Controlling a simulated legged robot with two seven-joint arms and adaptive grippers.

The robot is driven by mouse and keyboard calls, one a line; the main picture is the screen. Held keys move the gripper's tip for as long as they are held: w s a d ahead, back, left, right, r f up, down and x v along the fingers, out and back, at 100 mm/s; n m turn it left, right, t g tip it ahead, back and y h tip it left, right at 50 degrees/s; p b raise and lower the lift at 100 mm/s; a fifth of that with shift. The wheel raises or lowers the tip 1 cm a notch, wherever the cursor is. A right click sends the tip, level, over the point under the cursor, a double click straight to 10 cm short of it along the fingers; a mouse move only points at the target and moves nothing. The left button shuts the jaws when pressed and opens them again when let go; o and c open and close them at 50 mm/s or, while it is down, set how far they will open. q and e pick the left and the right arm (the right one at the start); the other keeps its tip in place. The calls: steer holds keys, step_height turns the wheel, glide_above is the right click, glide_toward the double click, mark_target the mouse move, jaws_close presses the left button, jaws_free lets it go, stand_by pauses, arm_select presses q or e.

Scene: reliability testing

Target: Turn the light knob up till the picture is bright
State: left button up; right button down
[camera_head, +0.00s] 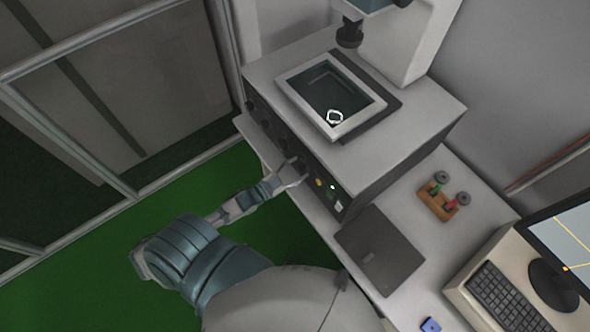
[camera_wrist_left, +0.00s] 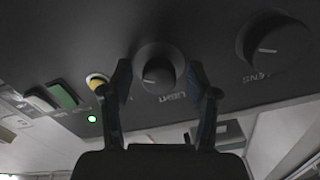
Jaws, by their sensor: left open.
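The light knob (camera_wrist_left: 158,70) is a round black knob with a pale pointer line on the dark front panel, labelled LIGHT. In the left wrist view my left gripper (camera_wrist_left: 160,82) is open, with one finger on each side of the knob; I cannot tell whether they touch it. In the head view my left gripper (camera_head: 295,172) is at the machine's front panel and hides the knob. The picture is a framed dark window (camera_head: 331,92) on top of the machine, with a small bright ring-shaped part in it. My right gripper is not in view.
The LENS knob (camera_wrist_left: 275,48) is beside the light knob. A yellow button (camera_wrist_left: 97,81), a green switch (camera_wrist_left: 62,96) and a lit lamp (camera_wrist_left: 92,119) are on the other side. A dark flat plate (camera_head: 379,250), a wooden holder (camera_head: 440,200) and a keyboard (camera_head: 508,297) are on the bench.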

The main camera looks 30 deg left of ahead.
arm_select(q)
steer(key=v, duration=1.2)
